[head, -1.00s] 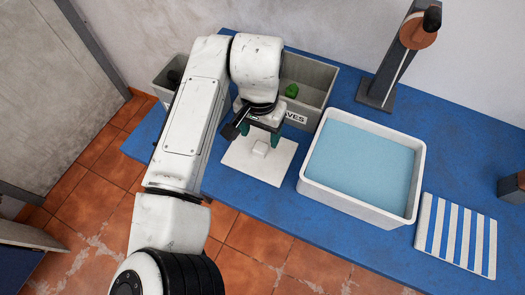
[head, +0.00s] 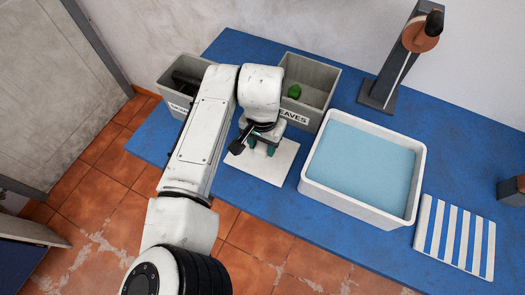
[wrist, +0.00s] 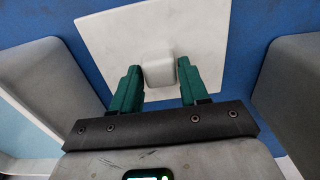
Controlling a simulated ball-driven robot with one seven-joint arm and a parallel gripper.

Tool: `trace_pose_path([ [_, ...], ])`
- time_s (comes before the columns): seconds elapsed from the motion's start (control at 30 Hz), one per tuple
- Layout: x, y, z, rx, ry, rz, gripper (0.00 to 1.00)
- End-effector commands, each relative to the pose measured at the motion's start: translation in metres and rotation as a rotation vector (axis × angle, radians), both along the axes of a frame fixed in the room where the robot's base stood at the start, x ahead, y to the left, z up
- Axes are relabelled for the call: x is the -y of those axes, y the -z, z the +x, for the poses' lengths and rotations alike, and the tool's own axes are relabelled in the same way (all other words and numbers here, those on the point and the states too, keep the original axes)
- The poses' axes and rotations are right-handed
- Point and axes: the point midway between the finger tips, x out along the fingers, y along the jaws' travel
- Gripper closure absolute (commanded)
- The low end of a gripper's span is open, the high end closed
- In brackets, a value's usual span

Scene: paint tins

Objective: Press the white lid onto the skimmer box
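The white lid (head: 276,170) is a flat square plate with a raised block-shaped knob (wrist: 160,71) at its middle. It lies flat in front of the grey bins, and its plate also shows in the wrist view (wrist: 120,42). My gripper (head: 261,150) points down over the lid. Its green fingers (wrist: 158,66) stand apart on either side of the knob, with no clear grip on it. I cannot tell for sure which thing is the skimmer box, or whether something lies under the lid. A white tub (head: 307,190) with a light blue surface inside stands to the right.
The blue table (head: 465,150) is clear at the back right. Two grey bins stand behind the lid, one (head: 327,79) holding a green object (head: 294,91). A striped cloth (head: 456,237) lies right of the tub. A dark stand (head: 392,72) rises at the back.

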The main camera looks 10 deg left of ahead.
Motion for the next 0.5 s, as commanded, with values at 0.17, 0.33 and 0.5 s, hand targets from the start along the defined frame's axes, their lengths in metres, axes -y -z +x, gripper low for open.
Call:
trace_pose_path([
  [0.17,0.0000,-0.0002,0.0000,0.000,0.000,0.000,0.73],
  [0.33,-0.0001,-0.0003,0.0000,0.000,0.000,0.000,0.89],
  [0.5,-0.0001,-0.0003,0.0000,0.000,0.000,0.000,1.00],
])
